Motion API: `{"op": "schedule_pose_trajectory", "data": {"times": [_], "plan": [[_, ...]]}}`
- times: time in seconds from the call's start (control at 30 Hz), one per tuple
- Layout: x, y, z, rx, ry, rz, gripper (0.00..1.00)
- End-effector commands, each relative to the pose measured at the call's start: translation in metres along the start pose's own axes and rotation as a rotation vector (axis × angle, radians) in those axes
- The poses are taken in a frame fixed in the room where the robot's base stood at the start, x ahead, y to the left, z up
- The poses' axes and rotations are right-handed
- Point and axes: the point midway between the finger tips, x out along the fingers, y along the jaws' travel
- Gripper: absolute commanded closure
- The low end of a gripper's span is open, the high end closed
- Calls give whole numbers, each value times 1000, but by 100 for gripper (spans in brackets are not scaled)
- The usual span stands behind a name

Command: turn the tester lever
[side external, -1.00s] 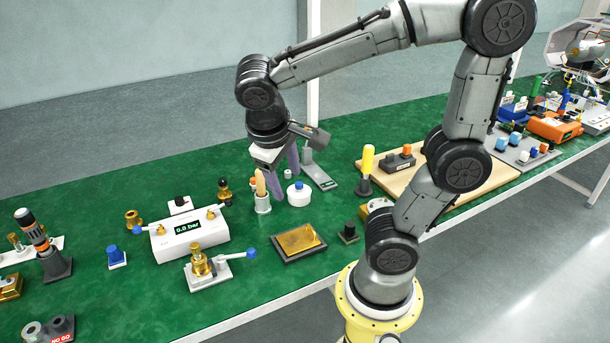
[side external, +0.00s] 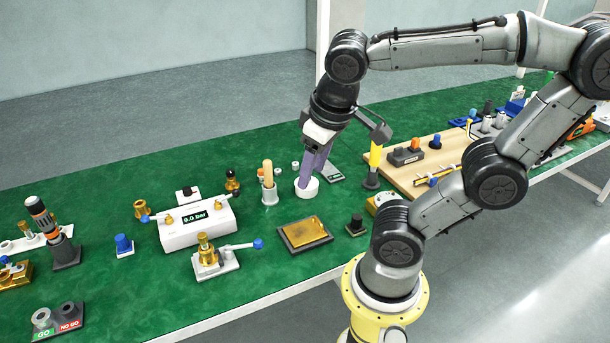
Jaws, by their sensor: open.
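The white tester (side external: 187,234) stands left of centre on the green table, with a small display that appears to read 0.0 bar. In front of it, a metal base with a brass fitting (side external: 205,250) carries a lever (side external: 240,246) that ends in a blue ball and points right. I cannot tell whether this is the tester lever. My gripper (side external: 309,182) is open, its purple fingers pointing down at a round white pot (side external: 307,193), well right of the tester. The fingers partly hide the pot; contact is unclear.
A holder with a tan-handled tool (side external: 268,180) stands between the gripper and tester. A brass-coloured plate in a dark tray (side external: 284,242) lies in front. A yellow-handled tool (side external: 374,160) stands to the right.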

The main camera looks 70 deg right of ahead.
Motion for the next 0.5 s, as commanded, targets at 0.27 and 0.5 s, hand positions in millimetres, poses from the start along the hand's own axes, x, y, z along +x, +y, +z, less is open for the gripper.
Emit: {"op": "schedule_pose_trajectory", "data": {"times": [0.27, 0.5], "plan": [[-9, 10, -22, -264, -20, 71, 100], [10, -8, -69, -634, -167, 157, 100]]}}
